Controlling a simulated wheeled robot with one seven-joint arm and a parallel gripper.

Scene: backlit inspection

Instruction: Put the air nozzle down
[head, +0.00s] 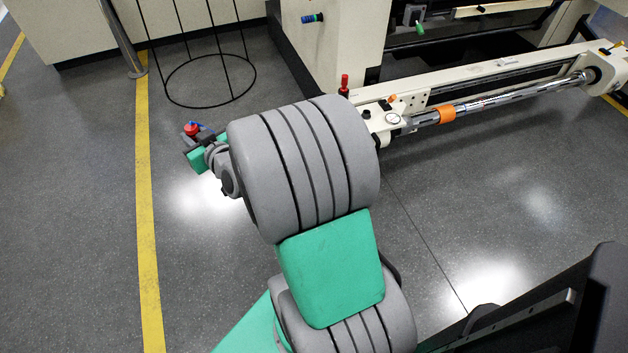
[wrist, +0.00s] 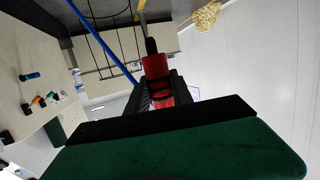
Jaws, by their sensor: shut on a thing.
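The air nozzle (wrist: 156,68) has a red body and a black tip. In the wrist view it sits between the two black fingers of my gripper (wrist: 160,92), which is shut on it, with the black tip pointing away from the hand. In the head view a small red part of the nozzle (head: 191,129) shows at the end of my arm, above the floor. My gripper (head: 197,134) is small there and partly hidden behind my own wrist. The nozzle's lower end is hidden by the hand in the wrist view.
A black wire frame with a ring base (head: 210,81) stands on the floor beyond my gripper. A cream machine beam (head: 470,92) with a chrome rod lies to the right. A yellow floor line (head: 147,220) runs at left. A blue line (wrist: 97,38) passes beside the nozzle.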

